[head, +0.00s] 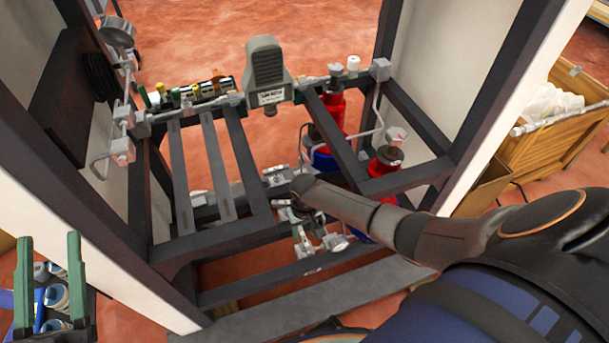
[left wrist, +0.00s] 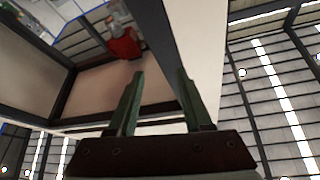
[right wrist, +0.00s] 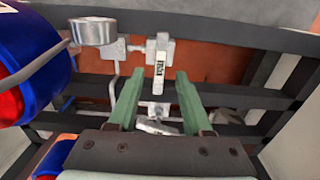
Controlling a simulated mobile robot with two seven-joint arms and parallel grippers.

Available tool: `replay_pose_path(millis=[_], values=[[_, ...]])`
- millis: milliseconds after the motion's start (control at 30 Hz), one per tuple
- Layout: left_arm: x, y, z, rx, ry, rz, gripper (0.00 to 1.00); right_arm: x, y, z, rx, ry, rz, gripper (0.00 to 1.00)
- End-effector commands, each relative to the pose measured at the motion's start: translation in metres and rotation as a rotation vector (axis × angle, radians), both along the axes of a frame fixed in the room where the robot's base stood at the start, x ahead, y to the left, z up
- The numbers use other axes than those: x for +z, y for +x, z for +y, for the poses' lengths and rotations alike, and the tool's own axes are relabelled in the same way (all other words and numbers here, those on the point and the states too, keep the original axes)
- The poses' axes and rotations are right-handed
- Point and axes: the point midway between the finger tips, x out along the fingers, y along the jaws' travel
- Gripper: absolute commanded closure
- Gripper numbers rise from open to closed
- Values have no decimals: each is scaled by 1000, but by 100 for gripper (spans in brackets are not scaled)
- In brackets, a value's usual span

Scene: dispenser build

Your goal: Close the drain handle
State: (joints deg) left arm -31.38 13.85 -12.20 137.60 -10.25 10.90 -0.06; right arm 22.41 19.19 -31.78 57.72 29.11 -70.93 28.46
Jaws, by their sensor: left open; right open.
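My right gripper (right wrist: 158,78) is open, its two green fingers apart, facing a grey metal valve body (right wrist: 160,55) with a white label in the right wrist view. Lower grey fittings (right wrist: 158,112) show between the fingers; I cannot tell which piece is the drain handle. In the head view my right arm reaches in from the right to low pipe fittings (head: 305,235) inside the dark frame, and hides the gripper's fingers. Contact with the fittings cannot be made out. My left gripper (head: 49,238) is open and empty at the lower left; its fingers also show in the left wrist view (left wrist: 160,75).
The dark steel frame (head: 222,165) has crossbars around the fittings. Red and blue cylinders (head: 388,160) stand behind my right arm. A grey pedal-shaped unit (head: 265,70) sits on the upper pipework. A round gauge (right wrist: 92,30) is close by at upper left.

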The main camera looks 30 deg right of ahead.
Motion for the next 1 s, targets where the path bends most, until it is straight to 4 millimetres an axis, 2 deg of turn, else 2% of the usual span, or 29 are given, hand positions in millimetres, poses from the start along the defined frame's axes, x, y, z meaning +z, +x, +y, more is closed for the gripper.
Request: replay_pose_path(millis=[200, 400, 600, 867, 1000], values=[[39, -23, -5, -38, 3, -202, 50, -19, 0, 0, 0, 1, 0, 50], [63, -44, -8, -68, 3, -339, 50, -30, 0, 0, -1, 0, 0, 50], [74, -54, -10, -82, 4, -399, 50, -34, 1, 0, 0, 1, -1, 50], [76, -55, -10, -83, 4, -406, 50, -34, 0, 0, 0, 0, -1, 50], [76, -55, -10, -83, 4, -406, 50, -34, 0, 0, 0, 0, -1, 64]])
